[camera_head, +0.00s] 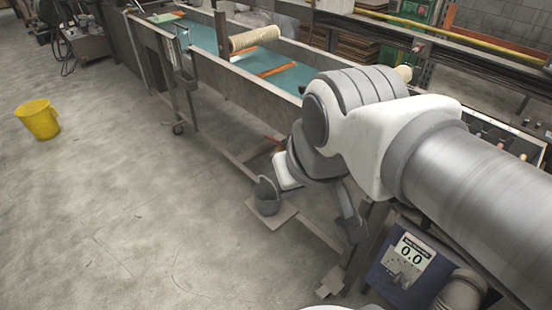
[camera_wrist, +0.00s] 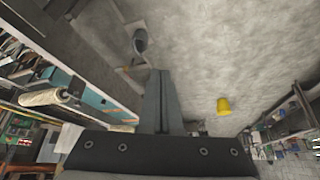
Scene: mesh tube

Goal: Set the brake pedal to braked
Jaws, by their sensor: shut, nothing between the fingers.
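A dark grey, cup-like piece that looks like the brake pedal (camera_head: 268,204) stands low by the floor, on a flat plate beside the long machine. In the wrist view the same grey piece (camera_wrist: 140,42) shows above and slightly left of the fingertips, apart from them. My gripper (camera_wrist: 160,74) is shut and empty, with its fingers together. Nothing touches the fingertips. In the head view my arm reaches in from the right and bends down near the pedal. My fingers are hard to make out there. The pedal's exact setting cannot be told.
The long machine (camera_head: 240,75) with a teal bed runs along the back, carrying a cream roll (camera_head: 254,38). A blue box with a 0.0 display (camera_head: 411,251) stands at lower right. A yellow bucket (camera_head: 38,119) stands far left. The concrete floor between is clear.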

